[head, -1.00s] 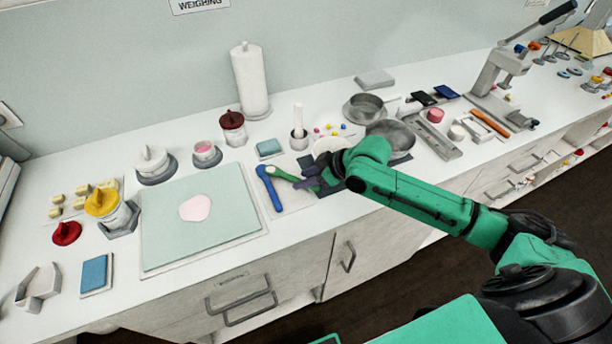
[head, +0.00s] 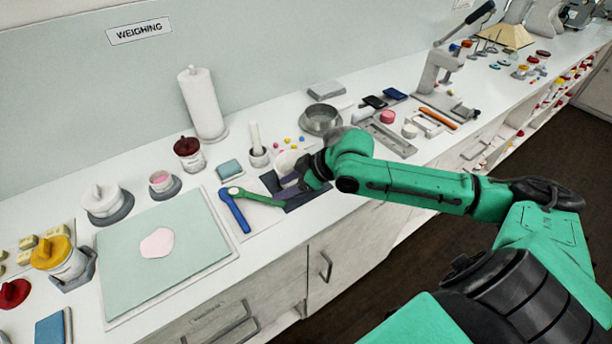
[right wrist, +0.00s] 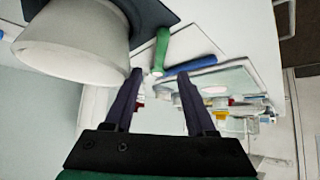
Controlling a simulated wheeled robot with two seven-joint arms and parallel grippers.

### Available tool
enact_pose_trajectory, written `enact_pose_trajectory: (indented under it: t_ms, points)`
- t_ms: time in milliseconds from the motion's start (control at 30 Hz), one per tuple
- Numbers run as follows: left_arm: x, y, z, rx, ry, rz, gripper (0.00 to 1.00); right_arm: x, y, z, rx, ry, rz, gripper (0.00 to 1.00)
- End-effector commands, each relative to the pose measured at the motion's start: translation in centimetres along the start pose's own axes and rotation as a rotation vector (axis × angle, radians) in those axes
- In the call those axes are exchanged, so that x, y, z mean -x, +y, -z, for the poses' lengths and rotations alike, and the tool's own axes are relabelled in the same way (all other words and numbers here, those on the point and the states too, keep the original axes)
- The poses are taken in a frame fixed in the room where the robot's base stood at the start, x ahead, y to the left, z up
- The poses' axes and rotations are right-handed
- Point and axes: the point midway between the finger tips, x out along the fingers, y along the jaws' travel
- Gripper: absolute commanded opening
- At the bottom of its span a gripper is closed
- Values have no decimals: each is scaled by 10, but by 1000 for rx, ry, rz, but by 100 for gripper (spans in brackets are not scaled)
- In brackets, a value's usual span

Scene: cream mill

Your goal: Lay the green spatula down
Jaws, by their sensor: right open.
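The green spatula (head: 262,199) lies on a pale mat beside the blue spatula (head: 236,214), their far ends close together. In the right wrist view the green spatula (right wrist: 161,48) shows beyond the fingertips, with the blue spatula (right wrist: 192,65) to its right. My right gripper (head: 288,190) is just right of the green spatula, above a dark mat. Its two dark fingers are apart and nothing is held between them; they also show in the right wrist view (right wrist: 159,77). My left gripper is out of view.
A white bowl (head: 287,162) stands close beside my right gripper; it looms large in the right wrist view (right wrist: 75,42). A pale green board (head: 190,250) with a pink patch lies to the left. A mortar with pestle (head: 258,157) stands behind. The counter's front edge is near.

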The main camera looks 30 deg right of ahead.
Motion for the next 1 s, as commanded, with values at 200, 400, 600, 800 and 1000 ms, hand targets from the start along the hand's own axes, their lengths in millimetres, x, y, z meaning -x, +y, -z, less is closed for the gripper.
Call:
enact_pose_trajectory:
  t_ms: [200,400,600,800,1000]
  points:
    - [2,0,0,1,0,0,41,25,0,-1,4,-6,-2,57]
    - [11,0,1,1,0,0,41,45,0,0,5,-6,-1,57]
    - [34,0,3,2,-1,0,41,74,-2,6,6,-5,4,57]
    - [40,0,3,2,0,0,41,85,-1,2,0,1,0,57]
    - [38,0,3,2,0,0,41,84,-1,0,-1,1,1,57]
